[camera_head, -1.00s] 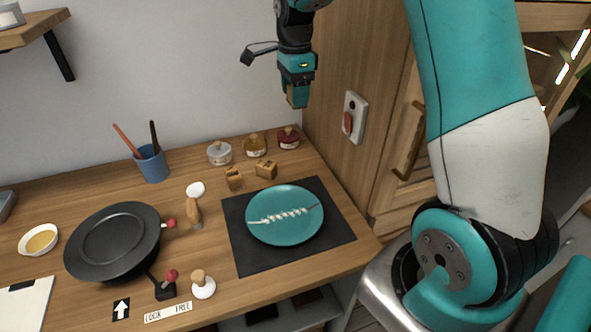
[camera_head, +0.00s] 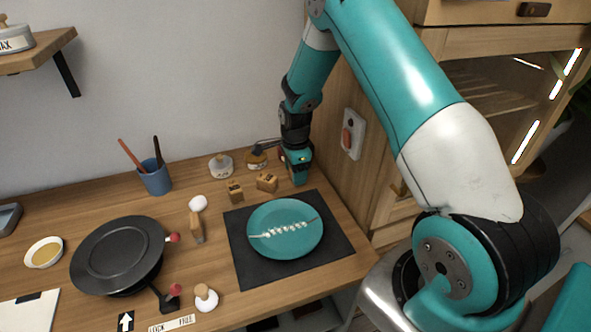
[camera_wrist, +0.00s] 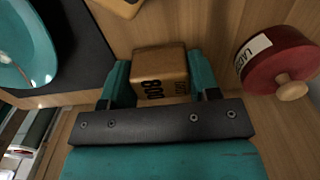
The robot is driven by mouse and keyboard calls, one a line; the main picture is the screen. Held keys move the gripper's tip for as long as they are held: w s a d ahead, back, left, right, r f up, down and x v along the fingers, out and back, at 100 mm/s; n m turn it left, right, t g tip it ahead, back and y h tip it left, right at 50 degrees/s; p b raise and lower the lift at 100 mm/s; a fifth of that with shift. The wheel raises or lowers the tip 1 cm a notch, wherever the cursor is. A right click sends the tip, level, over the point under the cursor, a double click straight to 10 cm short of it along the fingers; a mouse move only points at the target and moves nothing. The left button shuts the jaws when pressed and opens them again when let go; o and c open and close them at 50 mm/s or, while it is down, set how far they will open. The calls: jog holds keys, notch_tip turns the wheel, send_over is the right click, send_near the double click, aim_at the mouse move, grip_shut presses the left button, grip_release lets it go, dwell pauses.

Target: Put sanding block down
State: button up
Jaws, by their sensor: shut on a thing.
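My gripper (camera_head: 300,182) points down at the back right of the workbench, behind the dark mat. In the wrist view my gripper (camera_wrist: 160,80) is shut on a tan sanding block (camera_wrist: 160,65) marked 800, with one teal finger on each side. The block is low, close over the wooden top; I cannot tell whether it touches. In the head view my gripper hides most of it. Two similar sanding blocks, one on the left (camera_head: 235,191) and one nearer my gripper (camera_head: 267,182), stand on the bench to its left.
A red-lidded jar (camera_wrist: 275,62) stands close beside the held block. The teal plate (camera_head: 268,245) with a mended seam lies on the dark mat (camera_head: 243,272) in front. A wooden cabinet side with a switch (camera_head: 352,138) rises at the right. Two other jars stand behind the blocks.

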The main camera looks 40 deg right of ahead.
jog(key=shift+f, duration=0.15)
jog(key=shift+f, duration=0.1)
jog(key=o, duration=0.8)
notch_tip(320, 180, up, 12)
jog(key=b, duration=0.2)
jog(key=s+a+r+n, duration=0.3)
jog(key=a+r+n, duration=0.2)
jog(key=a, duration=0.2)
jog(key=s+a+r+n+y, duration=0.1)
jog(key=s+a+r+n, duration=0.1)
jog(key=s+a+n, duration=0.3)
jog(key=s+a+r+n+y, duration=0.1)
jog(key=s+a+r+n, duration=0.2)
jog(key=s+a+n, duration=0.3)
jog(key=s+a+r+n+y, duration=0.2)
jog(key=s+a+n, duration=0.4)
jog(key=s+n, duration=0.6)
jog(key=shift+s+r, duration=0.35)
jog(key=shift+s, duration=0.2)
jog(key=shift+s+r, duration=0.3)
jog(key=shift+s, duration=0.25)
